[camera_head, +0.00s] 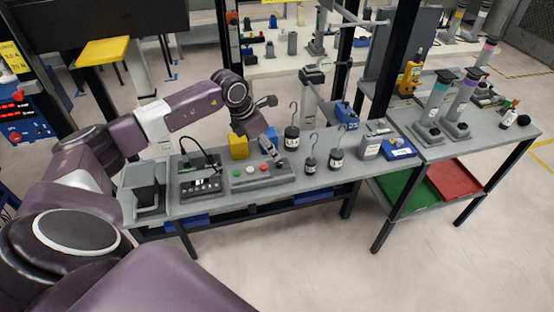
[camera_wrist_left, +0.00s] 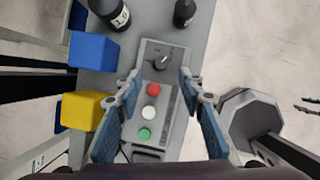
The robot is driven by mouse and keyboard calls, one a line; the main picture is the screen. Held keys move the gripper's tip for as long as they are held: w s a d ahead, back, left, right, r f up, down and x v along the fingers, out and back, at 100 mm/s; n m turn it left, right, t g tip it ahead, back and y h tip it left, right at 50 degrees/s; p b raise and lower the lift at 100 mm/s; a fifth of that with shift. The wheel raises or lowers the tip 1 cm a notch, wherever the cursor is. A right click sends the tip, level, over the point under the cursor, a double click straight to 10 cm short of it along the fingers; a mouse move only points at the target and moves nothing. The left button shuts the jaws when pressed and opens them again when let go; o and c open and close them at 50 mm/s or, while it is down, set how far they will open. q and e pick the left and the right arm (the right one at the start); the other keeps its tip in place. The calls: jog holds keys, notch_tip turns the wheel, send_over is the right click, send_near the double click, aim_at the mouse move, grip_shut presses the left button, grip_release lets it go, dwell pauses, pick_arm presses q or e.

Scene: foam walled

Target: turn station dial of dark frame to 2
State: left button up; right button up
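A grey control box (camera_head: 247,183) lies on the grey bench, with green, white and red buttons in a row. In the left wrist view the box (camera_wrist_left: 164,112) carries a small dark dial (camera_wrist_left: 161,60) beyond the red button; its markings are too small to read. In the head view the dial is hidden by or too close to my gripper to make out. My left gripper (camera_head: 272,142) is over the dial end of the box. In the wrist view its fingers (camera_wrist_left: 160,82) are apart, either side of the box, with nothing between them. My right gripper is out of view.
A yellow block (camera_head: 238,146) and a blue block (camera_wrist_left: 94,51) stand behind the box. Black hooked weights (camera_head: 291,139) stand right of it. A dark device (camera_head: 200,181) with a cable is left. Open floor lies in front of the bench.

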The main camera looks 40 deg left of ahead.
aim_at(279, 162)
pick_arm(q)
jog(key=p+x, duration=0.1)
jog(key=x, duration=0.6)
jog(key=shift+d, duration=0.15)
grip_shut()
